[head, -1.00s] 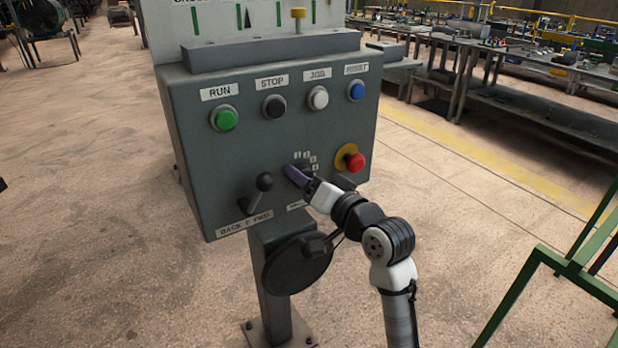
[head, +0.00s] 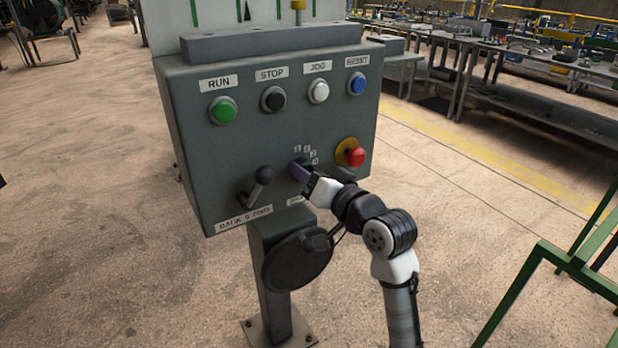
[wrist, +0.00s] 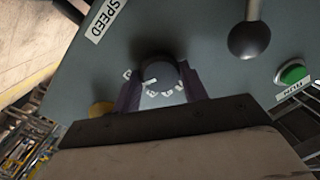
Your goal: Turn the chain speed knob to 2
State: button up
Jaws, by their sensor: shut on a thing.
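The chain speed knob (wrist: 160,75) is a dark round knob on the grey control box, with white numerals (wrist: 165,93) around part of its edge and a "SPEED" label (wrist: 105,18) in the wrist view. A pale mark shows on its rim, on the numeral side; I cannot tell which numeral it points to. My gripper (wrist: 161,88) has its purple fingers on both sides of the knob, shut on it. In the head view my gripper (head: 300,172) partly covers the knob, below the printed numerals (head: 307,152).
A black-ball lever (head: 262,178) stands out just left of the knob. A red emergency button (head: 354,156) on yellow is to the right. The green RUN (head: 223,111), black STOP (head: 273,99), white JOG (head: 318,90) and blue RESET (head: 357,83) buttons are above.

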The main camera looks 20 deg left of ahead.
jog(key=shift+s+a+r+n+t+h+b, duration=0.15)
jog(key=shift+n+h+b, duration=0.25)
jog(key=shift+n+b, duration=2.9)
jog(key=shift+s+f+n+t+h+b, duration=0.1)
jog(key=shift+n+t+h+b, duration=0.25)
jog(key=shift+n+b, duration=2.95)
jog(key=shift+r+n+p, duration=0.1)
jog(key=shift+n+p, duration=0.95)
jog(key=shift+n, duration=0.15)
jog(key=o, duration=1)
jog(key=v, duration=1.3)
jog(key=shift+s+d+b, duration=0.2)
jog(key=shift+d+b, duration=0.1)
jog(key=shift+d, duration=0.05)
